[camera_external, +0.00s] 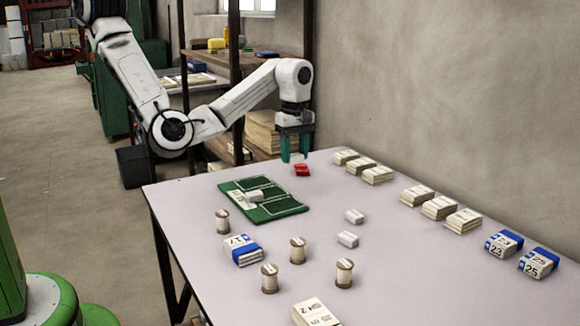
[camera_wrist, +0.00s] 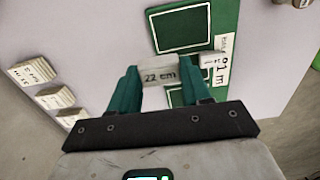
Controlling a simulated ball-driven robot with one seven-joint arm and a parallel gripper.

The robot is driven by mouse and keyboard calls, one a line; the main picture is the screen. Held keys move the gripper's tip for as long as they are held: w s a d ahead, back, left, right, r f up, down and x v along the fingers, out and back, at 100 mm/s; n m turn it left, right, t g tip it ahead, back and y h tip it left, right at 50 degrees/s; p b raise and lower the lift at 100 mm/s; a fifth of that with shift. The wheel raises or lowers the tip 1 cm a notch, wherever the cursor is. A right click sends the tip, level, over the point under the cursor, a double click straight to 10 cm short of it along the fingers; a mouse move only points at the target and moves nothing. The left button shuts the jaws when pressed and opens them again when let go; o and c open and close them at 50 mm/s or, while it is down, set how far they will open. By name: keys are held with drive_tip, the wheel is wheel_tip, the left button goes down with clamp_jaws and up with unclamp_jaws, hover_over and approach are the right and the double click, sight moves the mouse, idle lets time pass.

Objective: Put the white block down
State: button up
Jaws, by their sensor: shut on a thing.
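My gripper (camera_external: 293,150) hangs above the far end of the table, fingers pointing down. Its teal fingers also show in the wrist view (camera_wrist: 168,82), shut on a white block (camera_wrist: 172,74) whose face seems to read "22 cm". In the external view this block is mostly hidden between the fingers. A green mat (camera_external: 282,207) with white outlined panels lies on the table in front of the gripper, and it shows in the wrist view (camera_wrist: 228,20). Another white block (camera_external: 254,196) lies on the mat. Two more white blocks (camera_external: 354,216) (camera_external: 347,239) lie right of it.
A small red item (camera_external: 302,170) is just below the gripper. Stacks of cream cards (camera_external: 378,175) line the table's wall side, with blue-banded packs (camera_external: 503,243) nearer. Spools (camera_external: 298,250) and another blue-banded pack (camera_external: 243,250) stand in front of the mat.

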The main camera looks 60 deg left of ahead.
drive_tip(key=w+a+f+m+p, duration=0.1)
drive_tip(key=a+f+m, duration=0.1)
drive_tip(key=a+m, duration=0.5)
drive_tip(key=a+f+m, duration=0.3)
drive_tip(key=a+m, duration=0.3)
drive_tip(key=m, duration=0.3)
drive_tip(key=s+d+r+m+p, duration=0.1)
drive_tip(key=s+d+r+p, duration=0.2)
drive_tip(key=s, duration=0.6)
drive_tip(key=s+d+r+m+p, duration=0.1)
drive_tip(key=s+r+p, duration=0.25)
drive_tip(key=s, duration=0.55)
drive_tip(key=b, duration=0.2)
hover_over(272, 194)
drive_tip(key=s, duration=0.1)
wheel_tip(272, 194, down, 9)
drive_tip(key=shift+s+r, duration=0.1)
drive_tip(key=shift+r, duration=0.1)
drive_tip(key=shift+w+d+f, duration=0.1)
drive_tip(key=shift+w+f, duration=0.5)
drive_tip(key=shift+f, duration=1.65)
drive_tip(key=shift+s, duration=0.1)
